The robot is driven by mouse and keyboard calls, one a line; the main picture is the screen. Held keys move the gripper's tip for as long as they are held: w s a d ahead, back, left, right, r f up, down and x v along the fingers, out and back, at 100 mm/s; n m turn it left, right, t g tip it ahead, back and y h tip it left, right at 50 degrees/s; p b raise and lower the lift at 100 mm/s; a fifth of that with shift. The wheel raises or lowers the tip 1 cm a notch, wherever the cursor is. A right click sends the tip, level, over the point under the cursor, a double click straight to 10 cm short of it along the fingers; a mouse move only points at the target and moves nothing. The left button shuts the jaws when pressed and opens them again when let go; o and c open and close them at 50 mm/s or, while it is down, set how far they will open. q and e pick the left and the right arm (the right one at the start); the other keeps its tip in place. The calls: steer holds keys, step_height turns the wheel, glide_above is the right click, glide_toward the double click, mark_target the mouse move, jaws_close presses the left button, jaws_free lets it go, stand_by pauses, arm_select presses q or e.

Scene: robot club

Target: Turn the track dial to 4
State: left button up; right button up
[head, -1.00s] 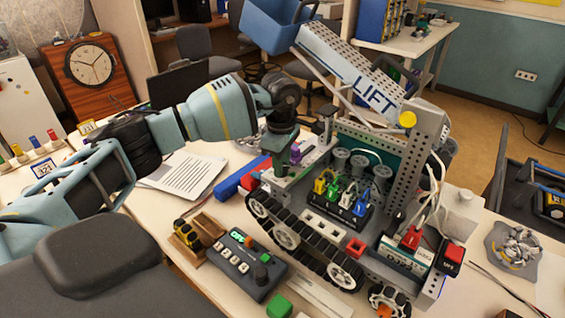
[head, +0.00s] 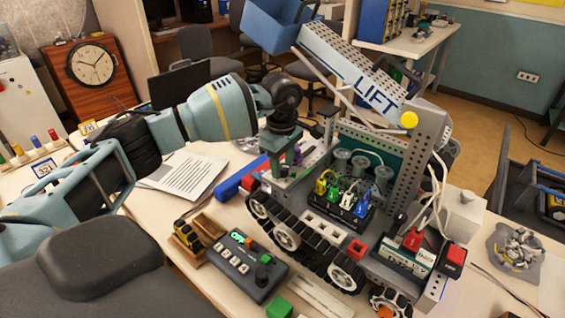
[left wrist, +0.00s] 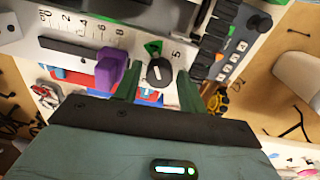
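In the left wrist view the black round dial (left wrist: 160,71) with a white pointer line sits on a pale panel (left wrist: 80,37). A green triangle mark (left wrist: 153,47) and a printed 5 are beside it. My left gripper (left wrist: 158,88) is open, with one green finger on each side of the dial and visible gaps to it. The pointer stands nearly upright in that view. A purple slider knob (left wrist: 110,68) is close to the left finger. In the head view my left gripper (head: 278,165) points down over the tracked robot's panel and hides the dial. My right gripper is not in view.
The tracked robot has a tall LIFT arm (head: 375,95) beside my wrist. Coloured plugs (head: 345,193) and loose cables stand right of the gripper.

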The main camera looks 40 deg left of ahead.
mark_target(282, 167)
arm_select(q)
steer(key=shift+o, duration=0.8)
steer(key=shift+s+r, duration=0.1)
steer(key=shift+r, duration=3.85)
steer(key=shift+f, duration=0.1)
